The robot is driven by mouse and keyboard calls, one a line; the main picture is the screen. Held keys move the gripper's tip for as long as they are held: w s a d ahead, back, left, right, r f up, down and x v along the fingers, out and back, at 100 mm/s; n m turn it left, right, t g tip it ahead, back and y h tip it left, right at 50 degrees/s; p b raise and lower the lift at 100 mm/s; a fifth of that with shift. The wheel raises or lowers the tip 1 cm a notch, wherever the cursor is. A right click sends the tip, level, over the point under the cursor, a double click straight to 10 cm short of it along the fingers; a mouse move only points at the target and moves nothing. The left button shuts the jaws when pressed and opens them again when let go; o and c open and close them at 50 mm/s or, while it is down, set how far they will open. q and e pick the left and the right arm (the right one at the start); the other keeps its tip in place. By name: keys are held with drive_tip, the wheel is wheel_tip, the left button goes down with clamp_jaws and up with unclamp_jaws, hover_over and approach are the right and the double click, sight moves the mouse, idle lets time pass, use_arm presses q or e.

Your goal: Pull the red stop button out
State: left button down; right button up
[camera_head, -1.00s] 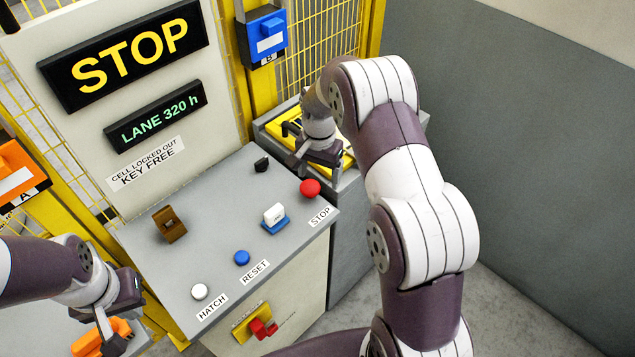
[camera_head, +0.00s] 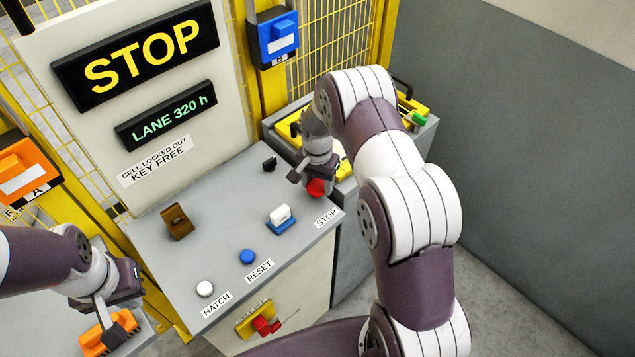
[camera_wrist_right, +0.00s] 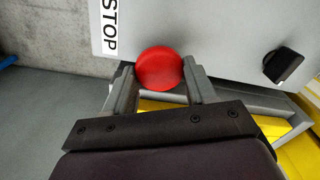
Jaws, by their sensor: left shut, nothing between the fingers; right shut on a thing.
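The red stop button (camera_head: 316,188) is at the right end of the grey console top, beside the STOP label (camera_head: 327,218). My right gripper (camera_head: 312,180) is down at the button. In the right wrist view the round red button (camera_wrist_right: 160,68) sits between the two fingers of my right gripper (camera_wrist_right: 158,80), which are shut on it. My left gripper (camera_head: 100,312) is at the lower left, shut and empty, close over an orange block (camera_head: 112,336). Whether it touches the block I cannot tell.
The console (camera_head: 215,240) also carries a blue RESET button (camera_head: 247,256), a white HATCH button (camera_head: 205,288), a white-and-blue switch (camera_head: 281,217), a brown bracket (camera_head: 179,221) and a black knob (camera_head: 269,164). A grey bin with yellow things stands behind my right arm.

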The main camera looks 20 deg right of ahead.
sight(316, 186)
drive_tip(key=shift+s+a+r, duration=0.1)
drive_tip(key=shift+r, duration=0.35)
drive_tip(key=shift+w, duration=0.2)
use_arm(q)
drive_tip(key=shift+w+d+r, duration=0.1)
drive_tip(key=shift+w, duration=0.15)
use_arm(e)
drive_tip(key=o, duration=1.4)
drive_tip(key=shift+s+r, duration=0.1)
use_arm(q)
drive_tip(key=shift+s+a, duration=0.25)
drive_tip(key=shift+s, duration=0.1)
use_arm(e)
drive_tip(key=shift+o, duration=0.5)
drive_tip(key=shift+s+a+r, duration=0.1)
drive_tip(key=shift+s+a, duration=0.05)
drive_tip(key=shift+s, duration=0.05)
drive_tip(key=shift+w, duration=0.1)
use_arm(q)
drive_tip(key=shift+w+d+f+b, duration=0.1)
drive_tip(key=shift+w+f+b, duration=0.05)
drive_tip(key=shift+f+b, duration=1.05)
use_arm(e)
wheel_tip(316, 186, up, 13)
